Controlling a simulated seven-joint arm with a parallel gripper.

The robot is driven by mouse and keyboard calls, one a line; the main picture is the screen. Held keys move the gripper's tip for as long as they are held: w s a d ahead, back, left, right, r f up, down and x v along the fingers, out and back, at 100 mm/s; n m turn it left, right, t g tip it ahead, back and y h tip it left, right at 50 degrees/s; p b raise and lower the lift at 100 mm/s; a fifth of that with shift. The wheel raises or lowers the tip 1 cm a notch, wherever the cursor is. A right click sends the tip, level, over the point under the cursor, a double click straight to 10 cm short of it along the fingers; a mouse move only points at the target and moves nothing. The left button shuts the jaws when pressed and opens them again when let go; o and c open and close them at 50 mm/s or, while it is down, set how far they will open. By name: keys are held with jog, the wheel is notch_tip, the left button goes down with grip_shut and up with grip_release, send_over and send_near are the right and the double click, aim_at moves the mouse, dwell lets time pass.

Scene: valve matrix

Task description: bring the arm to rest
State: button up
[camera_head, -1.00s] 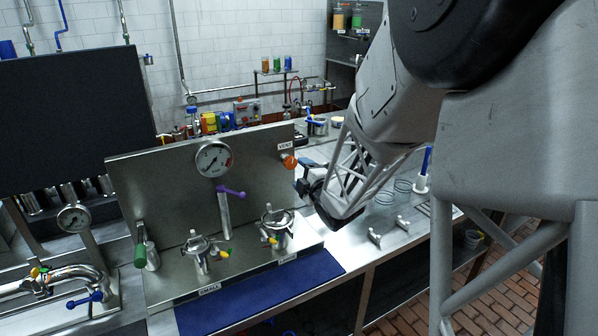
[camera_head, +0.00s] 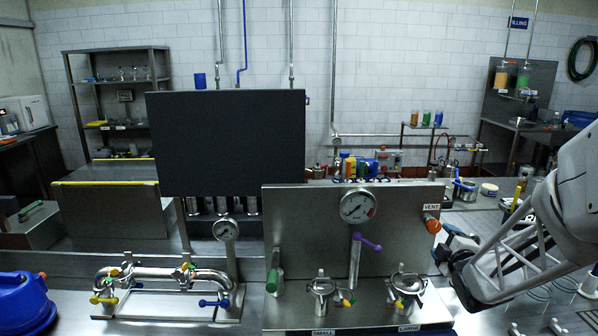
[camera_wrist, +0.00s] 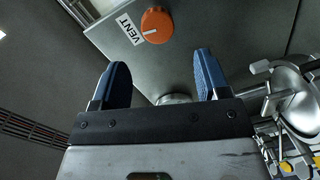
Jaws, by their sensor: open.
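My gripper (camera_wrist: 160,85) is open in the wrist view. Its two blue-padded fingers are well apart and nothing is between them. An orange knob (camera_wrist: 157,25) beside a VENT label lies on the steel panel beyond the fingertips, apart from them. In the head view my gripper (camera_head: 447,248) is at the right edge of the panel (camera_head: 310,222), just below the orange vent knob (camera_head: 432,224). My arm reaches in from the right. The fingertips are small and partly hidden in the head view.
The panel carries a gauge (camera_head: 358,206), a purple-handled valve (camera_head: 367,242) and a green handle (camera_head: 272,280). Two clamped fittings, SMALL (camera_head: 322,290) and LARGE (camera_head: 408,285), stand before it. A pipe loop (camera_head: 165,273) is at left. A dark screen (camera_head: 226,142) stands behind.

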jog(key=s+a+r+m+g, duration=0.1)
jog(key=s+a+m+g, duration=0.4)
jog(key=s, duration=0.6)
jog(key=s+a+r+m+g, duration=0.2)
jog(key=s+a+m+g, duration=0.2)
jog(key=s+a, duration=0.5)
jog(key=s+a+r+m+g, duration=0.1)
jog(key=s+a+m+g, duration=0.4)
jog(key=s, duration=0.7)
jog(key=shift+s+a+r+m+g+y, duration=0.3)
jog(key=shift+s+a+r, duration=0.05)
jog(key=shift+a, duration=0.7)
jog(key=shift+w, duration=0.1)
jog(key=w+d+f+t, duration=0.2)
jog(key=w+d+t, duration=0.5)
jog(key=w+d, duration=0.4)
jog(key=w+d+f+t, duration=0.3)
jog(key=w+d+t, duration=0.5)
jog(key=w, duration=1.4)
jog(key=shift+w+d+f, duration=0.15)
jog(key=shift+w+d, duration=0.05)
jog(key=shift+d, duration=1.35)
jog(key=shift+w, duration=0.1)
